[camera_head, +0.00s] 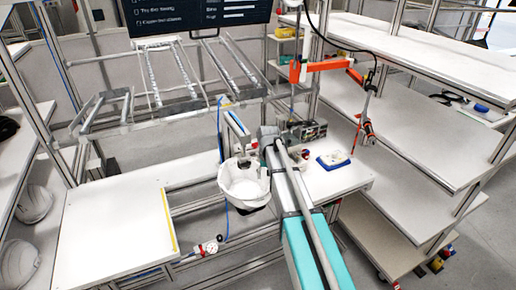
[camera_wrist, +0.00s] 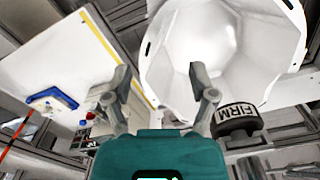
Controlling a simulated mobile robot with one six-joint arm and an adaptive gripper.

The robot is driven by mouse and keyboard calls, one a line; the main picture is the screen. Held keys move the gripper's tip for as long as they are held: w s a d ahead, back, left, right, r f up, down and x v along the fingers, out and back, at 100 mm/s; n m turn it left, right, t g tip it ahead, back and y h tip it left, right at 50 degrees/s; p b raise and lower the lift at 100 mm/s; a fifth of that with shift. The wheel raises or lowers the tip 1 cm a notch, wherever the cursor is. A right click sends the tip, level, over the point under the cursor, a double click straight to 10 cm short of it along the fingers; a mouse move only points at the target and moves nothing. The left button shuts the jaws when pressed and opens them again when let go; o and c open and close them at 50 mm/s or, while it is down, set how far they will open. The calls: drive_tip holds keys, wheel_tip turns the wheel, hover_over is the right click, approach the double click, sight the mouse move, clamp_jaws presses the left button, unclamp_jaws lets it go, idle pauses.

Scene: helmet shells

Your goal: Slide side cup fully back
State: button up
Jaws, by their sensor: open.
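A white helmet shell (camera_head: 240,187) hangs in the gap between two white worktops in the head view. In the wrist view its open, hollow inside (camera_wrist: 225,40) fills the upper right. A black round piece marked FIRM (camera_wrist: 237,119), which may be the side cup, sits just below the shell's rim, right of my gripper's right finger. How far back it sits cannot be told. My gripper (camera_wrist: 160,78) is open with nothing visible between its fingers, close to the shell. In the head view the gripper's fingertips are hard to make out beside the shell.
A blue and white block (camera_head: 333,160) lies on the right worktop (camera_head: 345,182); the left worktop (camera_head: 110,225) is bare. An orange arm with a hanging tool (camera_head: 367,130) stands at the right. Metal frame bars surround the shell. A dark screen (camera_head: 190,15) is above.

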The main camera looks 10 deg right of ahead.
wheel_tip(320, 180, up, 7)
drive_tip(key=p, duration=0.6)
hover_over(258, 153)
drive_tip(key=shift+w+f+m, duration=0.2)
drive_tip(key=shift+f+m, duration=0.05)
drive_tip(key=shift+m, duration=0.15)
drive_tip(key=shift+d+f+b, duration=0.1)
drive_tip(key=shift+f+b, duration=0.15)
drive_tip(key=shift+b, duration=0.1)
wheel_tip(258, 153, down, 13)
drive_tip(key=b, duration=1.3)
drive_tip(key=shift+f, duration=0.15)
clamp_jaws()
